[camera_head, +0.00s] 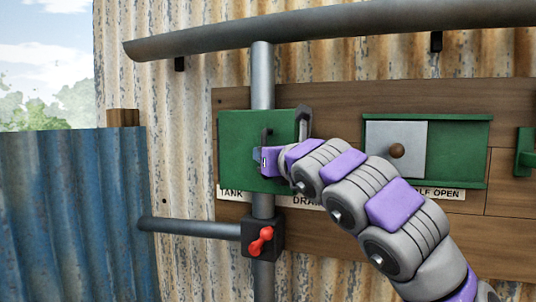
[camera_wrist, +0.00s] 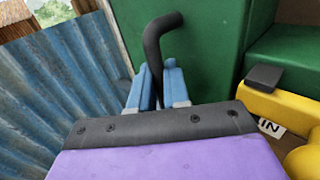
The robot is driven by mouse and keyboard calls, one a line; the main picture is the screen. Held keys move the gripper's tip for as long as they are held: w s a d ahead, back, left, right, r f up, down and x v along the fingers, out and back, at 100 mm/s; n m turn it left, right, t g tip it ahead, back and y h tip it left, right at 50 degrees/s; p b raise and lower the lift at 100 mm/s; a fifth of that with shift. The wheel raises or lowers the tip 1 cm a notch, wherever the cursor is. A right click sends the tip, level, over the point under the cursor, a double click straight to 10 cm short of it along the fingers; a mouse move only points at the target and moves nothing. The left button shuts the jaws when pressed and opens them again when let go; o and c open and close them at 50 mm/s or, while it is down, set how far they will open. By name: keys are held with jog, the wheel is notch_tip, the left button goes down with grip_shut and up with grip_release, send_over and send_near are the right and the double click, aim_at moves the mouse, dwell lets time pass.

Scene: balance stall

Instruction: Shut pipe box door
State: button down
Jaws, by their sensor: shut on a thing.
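The green pipe box (camera_head: 235,140) is on the wooden board at left, over the upright grey pipe. Its front is partly hidden by my arm, and I cannot tell how far its door stands open. My gripper (camera_head: 262,161) is in front of the box. In the wrist view, its blue fingers (camera_wrist: 157,88) are shut on a dark bent handle (camera_wrist: 161,38). The handle's top bends right towards a green panel (camera_wrist: 208,55). A grey metal piece (camera_head: 304,122) shows at the box's right edge.
A red valve handle (camera_head: 260,241) sits below the box. A second green frame with a grey sliding panel (camera_head: 390,136) and a wooden knob is at right. A yellow part (camera_wrist: 285,108) with a black end is close at right in the wrist view. Blue corrugated sheet (camera_head: 75,215) stands at left.

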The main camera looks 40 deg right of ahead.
jog(key=c, duration=1.5)
grip_release()
jog(key=shift+w, duration=0.15)
jog(key=shift+o, duration=0.8)
jog(key=shift+w+f, duration=0.1)
jog(key=shift+w, duration=0.2)
jog(key=shift+o, duration=0.7)
jog(key=shift+s, duration=0.15)
jog(key=p+v, duration=0.2)
jog(key=v, duration=1.5)
jog(key=shift+d, duration=0.2)
